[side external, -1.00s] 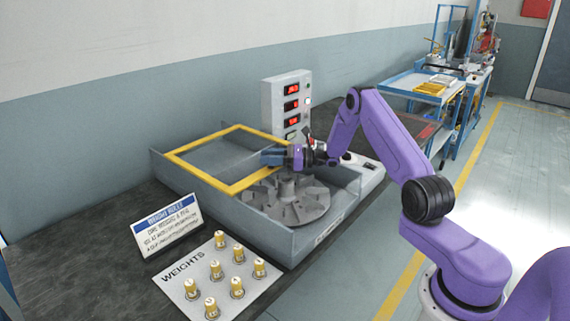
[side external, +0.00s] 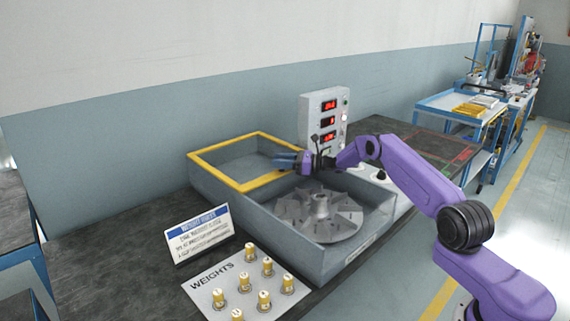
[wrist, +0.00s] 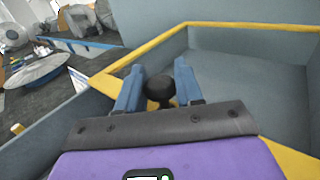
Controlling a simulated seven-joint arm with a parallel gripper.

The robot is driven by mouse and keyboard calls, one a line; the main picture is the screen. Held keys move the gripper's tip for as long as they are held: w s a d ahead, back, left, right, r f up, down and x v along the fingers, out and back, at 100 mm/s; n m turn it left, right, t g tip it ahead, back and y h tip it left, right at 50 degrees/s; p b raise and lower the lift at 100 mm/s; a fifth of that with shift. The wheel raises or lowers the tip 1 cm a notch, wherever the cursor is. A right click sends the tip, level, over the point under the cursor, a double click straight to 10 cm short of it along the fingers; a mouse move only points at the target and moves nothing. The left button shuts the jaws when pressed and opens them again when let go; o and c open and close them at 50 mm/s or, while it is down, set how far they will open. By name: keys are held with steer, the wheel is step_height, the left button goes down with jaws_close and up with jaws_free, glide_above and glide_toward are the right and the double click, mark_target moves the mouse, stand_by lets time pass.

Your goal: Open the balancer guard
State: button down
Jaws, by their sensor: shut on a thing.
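The balancer guard (side external: 214,173) is a yellow-edged frame with a see-through panel, lying level over the back-left part of the grey balancer box (side external: 290,238). A finned grey rotor (side external: 320,212) sits uncovered in the front-right part of the box. My gripper (side external: 288,160) is at the guard's right-hand edge, above the box. In the wrist view, its blue fingers (wrist: 160,88) are closed around a round black knob (wrist: 159,87) by the yellow frame (wrist: 250,25). The knob is hidden by the fingers in the side view.
A display column (side external: 323,118) with red readouts stands behind the box. Blue carts (side external: 465,108) stand at back right.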

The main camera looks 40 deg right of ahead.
steer(key=shift+w+r, duration=0.3)
steer(key=shift+r, duration=0.15)
steer(key=c, duration=0.7)
jaws_free()
steer(key=shift+f, duration=0.2)
steer(key=shift+s, duration=0.1)
steer(key=shift+s+d+f, duration=0.1)
steer(key=shift+s+d, duration=0.3)
steer(key=v, duration=1.6)
steer(key=shift+s, duration=0.15)
